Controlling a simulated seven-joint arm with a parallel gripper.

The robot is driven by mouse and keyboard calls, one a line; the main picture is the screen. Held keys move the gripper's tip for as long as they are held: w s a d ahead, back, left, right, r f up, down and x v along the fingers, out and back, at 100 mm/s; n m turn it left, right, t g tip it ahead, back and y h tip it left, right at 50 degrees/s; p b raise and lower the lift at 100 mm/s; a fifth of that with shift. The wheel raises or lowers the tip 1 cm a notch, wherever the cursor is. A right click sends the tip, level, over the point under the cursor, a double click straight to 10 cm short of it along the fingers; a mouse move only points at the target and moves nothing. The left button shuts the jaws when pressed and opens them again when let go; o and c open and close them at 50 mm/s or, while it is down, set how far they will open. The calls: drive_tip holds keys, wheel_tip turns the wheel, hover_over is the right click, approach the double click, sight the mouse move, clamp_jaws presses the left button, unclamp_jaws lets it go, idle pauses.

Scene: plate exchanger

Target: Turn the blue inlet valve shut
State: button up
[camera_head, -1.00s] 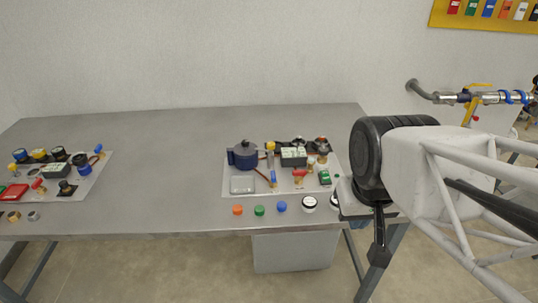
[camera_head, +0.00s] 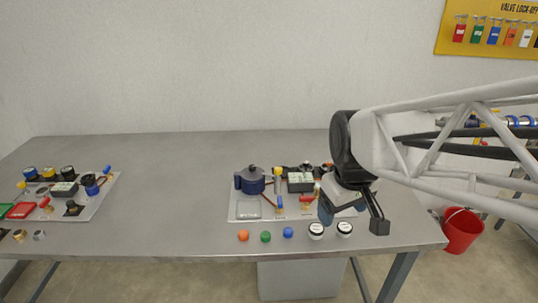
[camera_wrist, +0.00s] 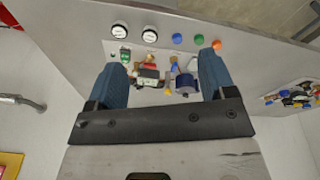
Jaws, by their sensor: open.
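Several valves show, and I cannot tell for sure which one is the inlet valve. A small blue-handled valve (camera_head: 279,202) sits on the right-hand board, beside a red-handled one (camera_head: 307,198). Another blue handle (camera_head: 107,169) is on the left-hand board. Blue parts (camera_head: 516,121) also show on the wall pipe at the far right, partly behind my arm. My gripper is open and empty above the table's right part, near the right-hand board. In the wrist view the gap between its blue fingers (camera_wrist: 162,62) faces that board, with a clear distance to it.
The right-hand board (camera_head: 243,212) holds a dark blue pot (camera_head: 251,180) and a green-and-white block (camera_head: 300,182). Orange (camera_head: 243,235), green (camera_head: 266,236) and blue (camera_head: 288,232) knobs and two white dials line the front edge. A red bucket (camera_head: 462,231) stands on the floor. The table's middle is clear.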

drive_tip(key=w+a+f+n+g, duration=0.15)
drive_tip(key=w+n, duration=0.25)
drive_tip(key=w, duration=0.4)
drive_tip(key=w+a+f+n+t, duration=0.1)
drive_tip(key=w+a+f+n, duration=0.2)
drive_tip(key=w, duration=0.5)
drive_tip(key=n+g, duration=0.2)
drive_tip(key=n, duration=0.5)
hover_over(280, 199)
drive_tip(key=shift+t, duration=0.25)
wheel_tip(280, 199, down, 9)
drive_tip(key=shift+s+f, duration=0.1)
drive_tip(key=shift+s, duration=0.05)
drive_tip(key=shift+f, duration=0.1)
drive_tip(key=shift+f, duration=3.9)
drive_tip(key=shift+c, duration=0.2)
drive_tip(key=c, duration=0.9)
